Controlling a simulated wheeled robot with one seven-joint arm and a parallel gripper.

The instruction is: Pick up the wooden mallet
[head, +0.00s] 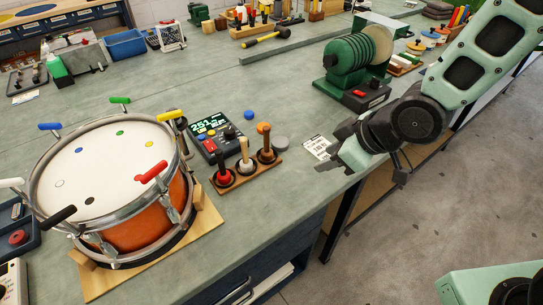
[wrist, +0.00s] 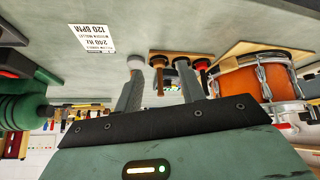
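A low wooden rack (head: 246,172) at the bench's front edge holds three upright mallets. The right one, with a brown wooden head, looks like the wooden mallet (head: 266,142). A pale mallet (head: 244,152) stands in the middle and a red one (head: 223,168) at the left. My gripper (head: 343,147) is to the right of the rack, apart from it, over the front edge. In the upside-down wrist view, its two grey fingers (wrist: 160,90) are spread with nothing held between them. The rack (wrist: 182,54) shows beyond the fingers, which partly hide the mallets.
An orange drum (head: 140,220) with coloured tuning keys stands left of the rack. A tuner box (head: 213,132), a grey puck (head: 281,143) and a printed card (head: 319,147) lie near it. A green machine (head: 350,65) stands behind my gripper.

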